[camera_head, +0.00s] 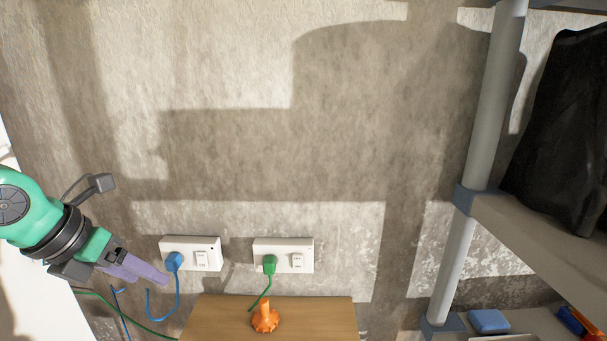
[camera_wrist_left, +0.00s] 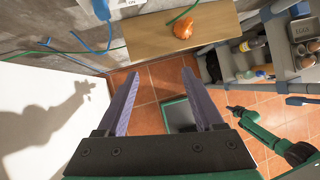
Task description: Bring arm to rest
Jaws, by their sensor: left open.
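My left gripper (camera_head: 150,274) comes in from the left in the head view, with purple fingers below and left of the left wall socket. In the left wrist view its two fingers (camera_wrist_left: 160,82) are spread apart with nothing between them. A green arm, which looks like my right one, shows at the right of the left wrist view; its small dark gripper (camera_wrist_left: 235,112) is too small to read. A blue plug (camera_head: 174,261) sits in the left white socket (camera_head: 207,256). A green plug (camera_head: 269,264) sits in the right white socket (camera_head: 298,249).
A wooden table (camera_head: 215,318) stands below the sockets with an orange object (camera_head: 265,318) on it. A grey shelf rack (camera_head: 490,110) on the right holds a black bag (camera_head: 565,120) and small items. Blue and green cables hang near my left gripper. The upper wall is bare.

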